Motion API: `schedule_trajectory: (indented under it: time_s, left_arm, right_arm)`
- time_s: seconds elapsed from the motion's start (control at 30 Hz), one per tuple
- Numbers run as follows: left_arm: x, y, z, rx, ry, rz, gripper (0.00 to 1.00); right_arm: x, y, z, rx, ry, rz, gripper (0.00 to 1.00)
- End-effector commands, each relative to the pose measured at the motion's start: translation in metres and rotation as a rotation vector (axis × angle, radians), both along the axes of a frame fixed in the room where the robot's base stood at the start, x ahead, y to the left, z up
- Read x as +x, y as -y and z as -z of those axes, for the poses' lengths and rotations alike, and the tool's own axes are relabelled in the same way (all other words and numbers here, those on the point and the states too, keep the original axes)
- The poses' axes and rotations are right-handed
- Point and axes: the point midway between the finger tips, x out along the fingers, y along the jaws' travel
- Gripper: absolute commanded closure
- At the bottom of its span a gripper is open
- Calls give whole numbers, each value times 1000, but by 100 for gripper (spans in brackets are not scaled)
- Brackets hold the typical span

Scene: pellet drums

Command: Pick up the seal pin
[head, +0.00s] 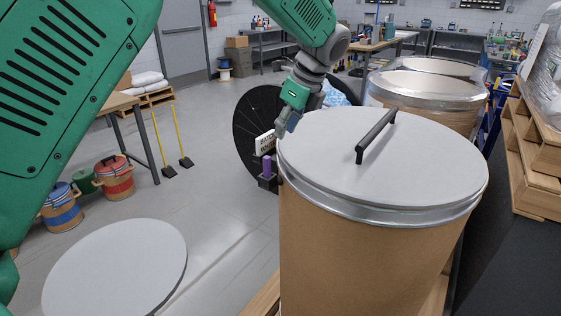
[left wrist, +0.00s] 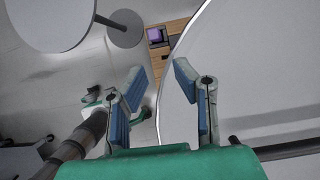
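A purple pin, which looks like the seal pin (head: 267,166), stands upright in a dark block beside the left edge of the nearest drum's lid. Its purple top also shows in the left wrist view (left wrist: 156,35), in a dark square holder. My left gripper (head: 287,130) is above the lid's left edge, up and slightly right of the pin. In the left wrist view my left gripper (left wrist: 158,72) has its two blue-padded fingers apart, nothing between them, with the pin beyond the fingertips. My right gripper is not seen.
The nearest drum (head: 350,260) has a grey lid (head: 330,150) with a raised black handle (head: 376,137). A white label (head: 265,142) is just behind the pin. A round grey table top (head: 115,268) is at lower left. More drums (head: 425,90) stand behind.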

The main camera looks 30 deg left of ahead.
Motion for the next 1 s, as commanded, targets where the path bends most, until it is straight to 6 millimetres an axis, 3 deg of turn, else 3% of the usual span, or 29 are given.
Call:
schedule_trajectory:
  time_s: [0.13, 0.4, 0.77, 1.0]
  left_arm:
    - [-1, -8, 13, 0, -3, 0, 75]
    - [3, -30, 66, -2, -7, -1, 75]
    - [3, -36, 88, 1, -4, 0, 75]
    - [4, -49, 123, -2, -6, 0, 75]
  right_arm:
    - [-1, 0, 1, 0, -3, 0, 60]
    - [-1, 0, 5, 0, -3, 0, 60]
    - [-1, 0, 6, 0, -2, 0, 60]
    - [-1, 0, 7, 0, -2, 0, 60]
